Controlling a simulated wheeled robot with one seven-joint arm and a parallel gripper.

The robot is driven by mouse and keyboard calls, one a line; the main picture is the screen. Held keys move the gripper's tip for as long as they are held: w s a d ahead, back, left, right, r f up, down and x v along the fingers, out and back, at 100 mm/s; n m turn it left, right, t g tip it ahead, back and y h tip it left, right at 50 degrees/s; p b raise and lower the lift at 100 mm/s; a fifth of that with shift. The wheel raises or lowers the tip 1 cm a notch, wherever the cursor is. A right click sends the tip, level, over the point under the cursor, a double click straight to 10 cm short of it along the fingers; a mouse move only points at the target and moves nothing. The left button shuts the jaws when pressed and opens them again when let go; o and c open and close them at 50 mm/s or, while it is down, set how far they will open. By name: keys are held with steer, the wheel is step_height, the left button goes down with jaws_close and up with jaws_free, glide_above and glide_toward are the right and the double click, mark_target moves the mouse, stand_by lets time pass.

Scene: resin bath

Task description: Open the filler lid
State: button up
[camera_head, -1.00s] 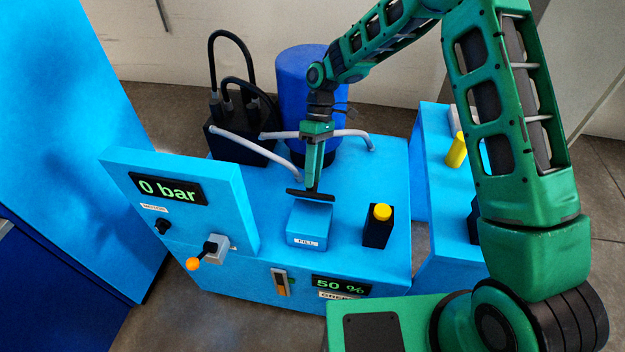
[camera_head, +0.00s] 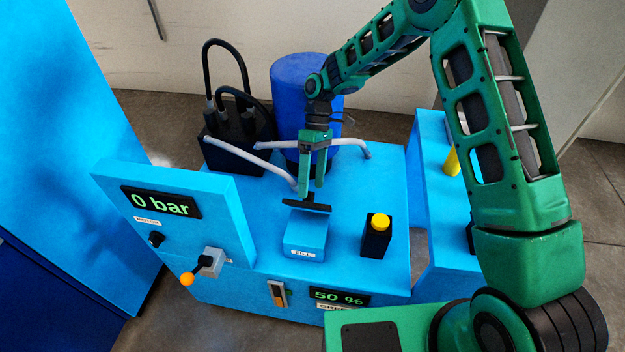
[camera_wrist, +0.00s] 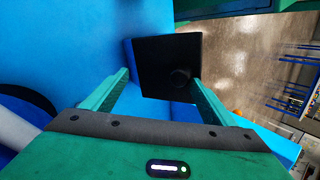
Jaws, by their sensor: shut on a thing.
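The filler box (camera_head: 304,250) is a small blue block marked FILL on the machine's top. Its lid (camera_head: 294,204) is a dark plate, seen almost edge-on above the back of the box, looking tilted up; the box's blue top shows in front of it. My gripper (camera_head: 310,194) comes down from behind and above, with its fingers at the lid. My gripper is shut on the lid; the exact contact is hard to see.
A yellow-topped black post (camera_head: 376,236) stands right of the box. The 0 bar panel (camera_head: 225,207) with an orange-tipped lever (camera_head: 203,264) is at left. Grey pipes (camera_head: 262,162), a blue drum (camera_head: 290,75) and a black block (camera_head: 222,150) with cables stand behind.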

steer(key=shift+c, duration=0.4)
steer(key=shift+s+r, duration=0.15)
steer(key=shift+r, duration=0.05)
steer(key=c, duration=0.4)
steer(key=shift+d, duration=0.1)
steer(key=shift+a+v, duration=0.15)
steer(key=shift+v, duration=1.75)
steer(key=shift+a+v, duration=0.15)
steer(key=shift+v, duration=1.75)
steer(key=shift+s+r, duration=0.15)
